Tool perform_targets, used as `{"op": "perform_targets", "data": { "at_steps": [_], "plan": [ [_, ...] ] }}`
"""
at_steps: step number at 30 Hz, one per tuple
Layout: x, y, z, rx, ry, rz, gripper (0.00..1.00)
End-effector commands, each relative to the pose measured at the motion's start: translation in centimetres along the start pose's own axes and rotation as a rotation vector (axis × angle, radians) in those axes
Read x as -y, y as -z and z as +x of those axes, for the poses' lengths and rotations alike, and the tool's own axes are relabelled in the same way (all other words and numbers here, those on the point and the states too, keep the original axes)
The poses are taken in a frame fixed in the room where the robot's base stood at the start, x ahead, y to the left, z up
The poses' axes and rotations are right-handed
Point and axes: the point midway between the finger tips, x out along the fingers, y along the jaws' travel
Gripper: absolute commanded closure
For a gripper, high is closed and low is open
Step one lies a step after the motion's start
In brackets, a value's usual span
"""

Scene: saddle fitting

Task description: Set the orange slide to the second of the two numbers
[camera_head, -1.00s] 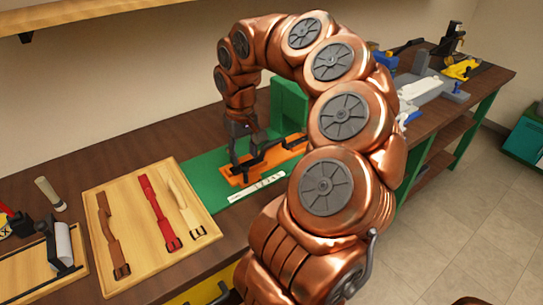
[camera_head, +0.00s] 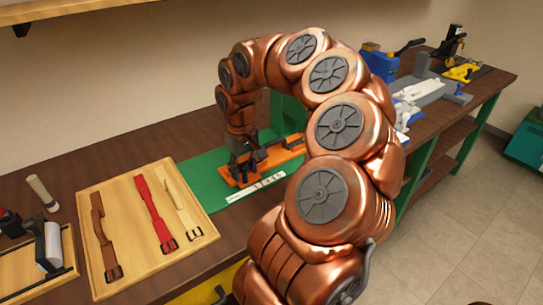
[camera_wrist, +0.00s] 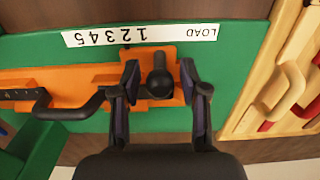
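The orange slide (camera_head: 285,154) lies on a green plate (camera_head: 204,176) on the workbench. In the wrist view the slide (camera_wrist: 108,80) has a black upright knob (camera_wrist: 160,80) near its right end and a black bent handle (camera_wrist: 70,110) further left. My gripper (camera_wrist: 160,78) is low over the slide, one finger on each side of the knob, with a small gap showing on both sides. A white strip (camera_wrist: 145,34) beside the slide reads LOAD and 1 to 5, upside down in this view. In the head view my gripper (camera_head: 246,172) partly hides the slide's left end.
A wooden board (camera_head: 128,228) with brown, red and cream straps lies left of the green plate. A green block (camera_head: 290,108) stands behind the slide. Grey and blue fixtures (camera_head: 420,90) stand further right on the bench.

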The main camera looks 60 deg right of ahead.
Motion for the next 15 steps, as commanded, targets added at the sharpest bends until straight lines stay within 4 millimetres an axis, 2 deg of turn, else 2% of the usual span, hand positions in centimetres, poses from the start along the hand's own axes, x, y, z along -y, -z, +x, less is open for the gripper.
{"op": "perform_targets", "data": {
  "at_steps": [2,9,15],
  "plan": [
    [0.00,0.00,-0.01,0.000,0.000,0.000,0.68],
    [0.00,-0.01,0.00,0.000,0.000,0.000,0.93],
    [-0.39,-0.01,0.12,0.000,-0.001,0.001,0.94]
  ]
}}
